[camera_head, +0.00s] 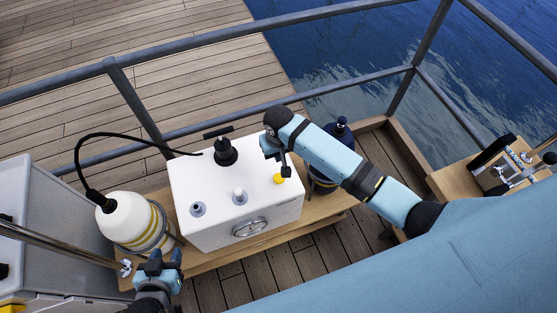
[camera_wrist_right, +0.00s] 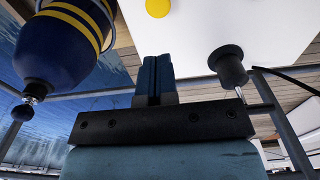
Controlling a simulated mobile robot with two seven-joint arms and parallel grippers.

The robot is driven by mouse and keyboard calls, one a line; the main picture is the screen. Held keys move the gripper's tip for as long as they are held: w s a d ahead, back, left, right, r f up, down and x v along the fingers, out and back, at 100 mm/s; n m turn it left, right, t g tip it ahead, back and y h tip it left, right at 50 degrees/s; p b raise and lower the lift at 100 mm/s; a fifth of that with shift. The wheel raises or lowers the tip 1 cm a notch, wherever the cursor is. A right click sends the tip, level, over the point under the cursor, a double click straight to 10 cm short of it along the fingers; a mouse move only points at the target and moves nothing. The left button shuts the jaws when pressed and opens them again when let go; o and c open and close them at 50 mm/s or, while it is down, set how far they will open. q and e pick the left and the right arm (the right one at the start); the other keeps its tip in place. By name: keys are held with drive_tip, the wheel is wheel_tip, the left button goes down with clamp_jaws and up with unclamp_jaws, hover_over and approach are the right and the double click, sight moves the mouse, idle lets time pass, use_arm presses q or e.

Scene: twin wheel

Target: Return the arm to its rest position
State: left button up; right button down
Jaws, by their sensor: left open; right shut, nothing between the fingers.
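My right arm comes in from the lower right in the head view. Its gripper (camera_head: 284,170) hangs over the right end of a white box (camera_head: 220,225), close to the box's yellow knob (camera_head: 279,178). In the right wrist view the fingers (camera_wrist_right: 154,80) are pressed together with nothing between them; the yellow knob (camera_wrist_right: 158,7) shows beyond them. My left gripper (camera_head: 164,264) is open and empty at the lower left, in front of the wooden bench. Any contact between the right gripper and the box cannot be told.
The box carries a black fitting (camera_head: 225,152), two grey fittings and a gauge (camera_head: 249,228). A white striped bottle (camera_head: 125,221) with a black hose stands left, a dark blue bottle (camera_head: 341,134) right. Metal railings (camera_head: 230,35) run behind. A grey cabinet (camera_head: 62,225) stands far left.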

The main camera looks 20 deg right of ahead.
drive_tip(key=shift+r, duration=0.15)
idle(0.4)
drive_tip(key=s+f+n+t+y, duration=0.1)
drive_tip(key=s+f+t+y, duration=0.3)
drive_tip(key=s, duration=0.5)
drive_tip(key=s+d+r+t, duration=0.2)
drive_tip(key=s+t, duration=0.1)
drive_tip(key=s, duration=0.2)
drive_tip(key=s+d+r+n+t+h, duration=0.1)
drive_tip(key=s+d+r+t, duration=0.1)
drive_tip(key=s, duration=0.3)
drive_tip(key=shift+d+n+t, duration=0.3)
drive_tip(key=shift+t, duration=0.6)
